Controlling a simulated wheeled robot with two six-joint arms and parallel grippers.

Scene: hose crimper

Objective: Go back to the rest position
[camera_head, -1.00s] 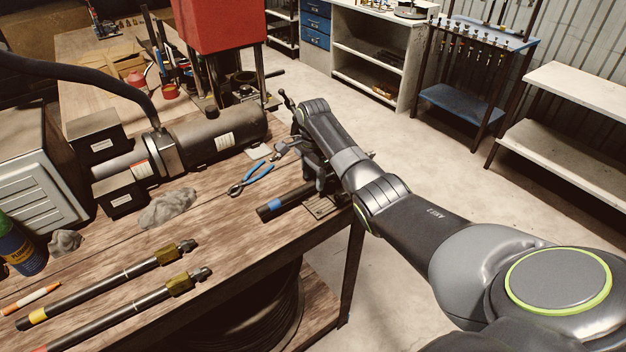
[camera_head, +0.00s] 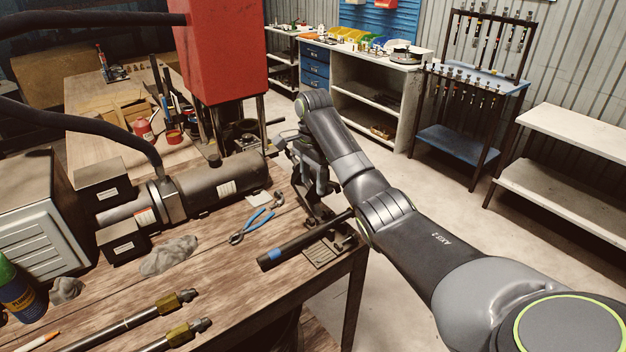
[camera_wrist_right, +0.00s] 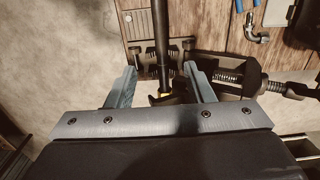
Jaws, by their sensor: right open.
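My right gripper (camera_head: 318,188) hangs over the right end of the wooden bench. It also shows in the right wrist view (camera_wrist_right: 161,78), where its two fingers are apart and grip nothing. A black hose with a blue band (camera_head: 300,245) lies in a small vise (camera_head: 325,252) at the bench corner. In the wrist view the hose (camera_wrist_right: 161,35) runs between the fingers in the picture, below them. My left gripper is not in view.
Blue-handled pliers (camera_head: 258,224) lie left of the hose. A crimping machine with a red top (camera_head: 222,55) and a grey cylinder (camera_head: 210,188) stand behind. Two hoses with brass fittings (camera_head: 165,305) lie in front. The floor right of the bench is clear.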

